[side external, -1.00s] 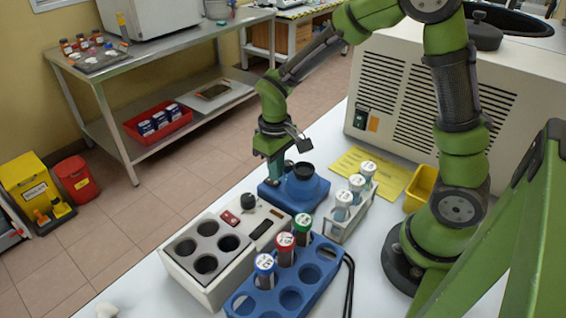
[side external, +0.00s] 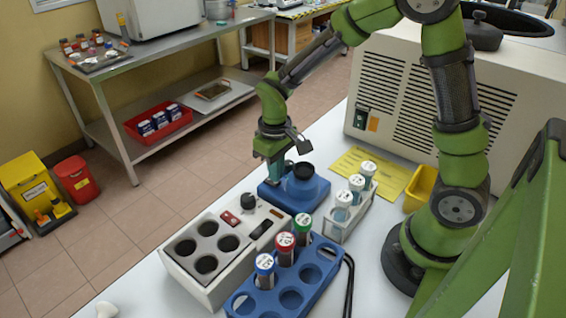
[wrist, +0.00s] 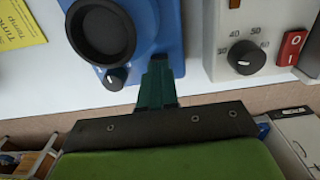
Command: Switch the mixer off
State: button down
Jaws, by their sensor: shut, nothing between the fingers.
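The blue mixer (side external: 312,190) with its black cup (side external: 304,171) stands on the white bench. In the wrist view the mixer's blue body (wrist: 172,30) fills the upper middle, with a dark round knob (wrist: 117,78) bearing a white mark below the cup. My gripper (side external: 269,182) is shut and empty, pointing down at the mixer's far-left side. In the wrist view my gripper's teal fingers (wrist: 159,65) lie just right of the knob, apart from it in the picture. Whether the fingertips touch the mixer's body is unclear.
A white heating block (side external: 205,275) with a dial (wrist: 245,57) and red switch (wrist: 291,49) stands beside the mixer. A blue tube rack (side external: 262,303) and a white tube rack (side external: 340,232) stand nearby. A yellow sheet (side external: 385,178) lies behind.

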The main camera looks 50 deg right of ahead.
jog(key=shift+f, duration=0.7)
jog(key=shift+r, duration=3.55)
jog(key=shift+s+f, duration=0.2)
jog(key=shift+f, duration=0.05)
jog(key=s+r+m+t+y, duration=0.2)
jog(key=s+r+m+t, duration=0.2)
jog(key=s+r+t, duration=0.3)
jog(key=shift+s+a+v, duration=0.4)
jog(key=shift+a+v, duration=0.2)
jog(key=shift+v, duration=3.2)
jog(key=shift+f, duration=0.15)
